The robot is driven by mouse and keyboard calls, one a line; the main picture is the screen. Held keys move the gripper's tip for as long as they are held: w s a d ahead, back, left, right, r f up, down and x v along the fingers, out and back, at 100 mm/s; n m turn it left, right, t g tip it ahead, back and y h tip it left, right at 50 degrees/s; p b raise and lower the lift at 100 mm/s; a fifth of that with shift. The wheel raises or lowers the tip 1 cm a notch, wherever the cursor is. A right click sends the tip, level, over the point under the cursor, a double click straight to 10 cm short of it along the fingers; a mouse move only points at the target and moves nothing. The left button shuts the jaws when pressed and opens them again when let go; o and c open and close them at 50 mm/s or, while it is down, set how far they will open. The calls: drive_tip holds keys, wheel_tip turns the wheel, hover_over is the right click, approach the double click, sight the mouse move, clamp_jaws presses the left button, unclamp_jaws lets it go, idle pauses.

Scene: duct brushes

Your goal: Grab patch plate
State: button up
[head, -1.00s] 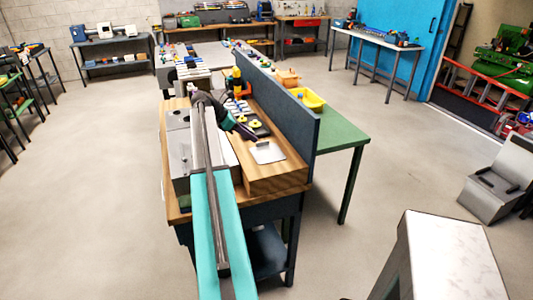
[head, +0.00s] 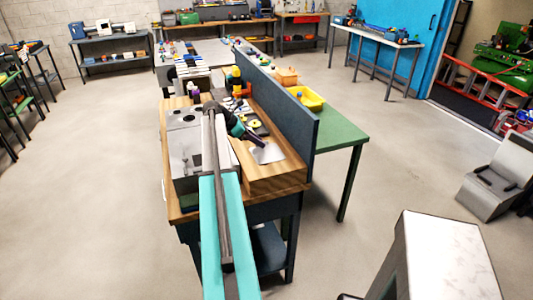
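The patch plate (head: 268,155) is a flat, light grey, square plate lying on the raised wooden top of the bench, near its front end. My gripper (head: 260,142) is at the far edge of the plate, over the spot where a small dark handle showed earlier. The gripper is small and dark here. I cannot tell whether its fingers are open or shut, or whether they touch the plate. The gripper hides the handle.
The wooden bench (head: 262,182) has a dark upright panel (head: 280,95) along its right side. A grey metal box (head: 184,150) stands left of my arm. A yellow round item (head: 256,124) lies behind the gripper. A yellow bin (head: 311,98) sits on the green table (head: 338,131).

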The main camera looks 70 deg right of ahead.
clamp_jaws()
drive_tip(key=shift+r, duration=0.15)
wheel_tip(320, 180, up, 10)
drive_tip(key=b, duration=0.2)
drive_tip(key=shift+b, duration=0.3)
idle(0.4)
idle(0.4)
